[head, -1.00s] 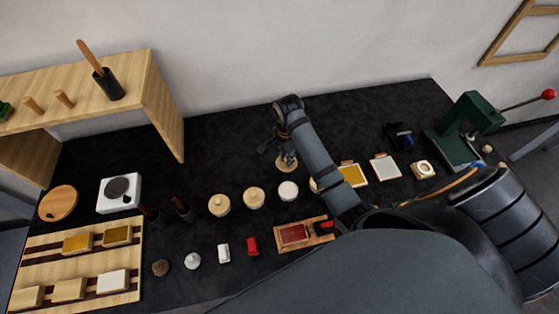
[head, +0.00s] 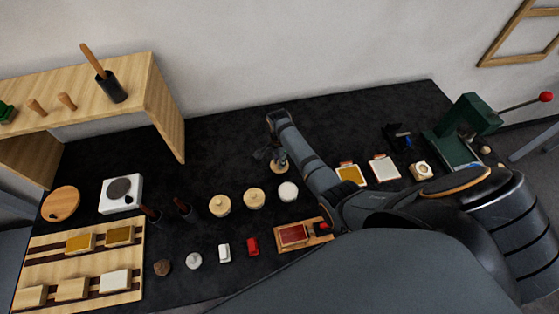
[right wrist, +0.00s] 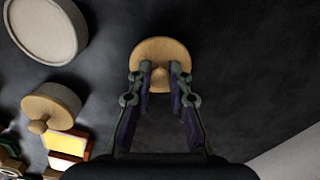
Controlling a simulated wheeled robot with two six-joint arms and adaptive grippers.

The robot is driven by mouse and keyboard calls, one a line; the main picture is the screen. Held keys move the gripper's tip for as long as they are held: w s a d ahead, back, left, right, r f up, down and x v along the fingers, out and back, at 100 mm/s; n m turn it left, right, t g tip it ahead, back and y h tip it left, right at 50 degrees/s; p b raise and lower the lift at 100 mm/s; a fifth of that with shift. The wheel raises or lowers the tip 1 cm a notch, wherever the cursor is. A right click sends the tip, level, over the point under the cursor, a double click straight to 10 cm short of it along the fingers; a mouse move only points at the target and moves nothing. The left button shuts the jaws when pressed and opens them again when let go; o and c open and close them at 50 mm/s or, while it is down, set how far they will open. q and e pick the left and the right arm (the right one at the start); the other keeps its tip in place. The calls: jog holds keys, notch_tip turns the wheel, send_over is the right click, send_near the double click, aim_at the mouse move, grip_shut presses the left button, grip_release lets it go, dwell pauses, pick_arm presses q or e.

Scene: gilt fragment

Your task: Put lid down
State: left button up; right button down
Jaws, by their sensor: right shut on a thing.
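My right gripper (head: 276,158) is shut on the knob of a round light-wood lid (head: 281,168), behind the row of jars. In the right wrist view, the fingers of the gripper (right wrist: 160,72) stand on either side of the knob, and the wooden disc of the lid (right wrist: 160,48) shows beyond them. The lid looks level, low over or on the black tabletop; I cannot tell if it touches. A round pot with a white top (head: 288,191) and no lid stands in front of it; it also shows in the right wrist view (right wrist: 46,28). My left gripper is not in view.
Two lidded jars (head: 219,206) (head: 254,198) stand left of the white-topped pot. Another knobbed wooden piece (right wrist: 52,104) is near in the wrist view. Framed tiles (head: 350,175) and a green press (head: 462,140) lie right. The black tabletop (head: 225,150) behind the jars is clear.

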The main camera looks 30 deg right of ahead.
jog(key=shift+f, duration=0.1)
jog(key=c, duration=1.3)
grip_release()
jog(key=shift+o, duration=0.2)
jog(key=shift+r, duration=0.3)
notch_tip(320, 180, up, 12)
jog(key=b, duration=0.1)
jog(key=shift+f, duration=0.15)
jog(key=shift+f, duration=0.1)
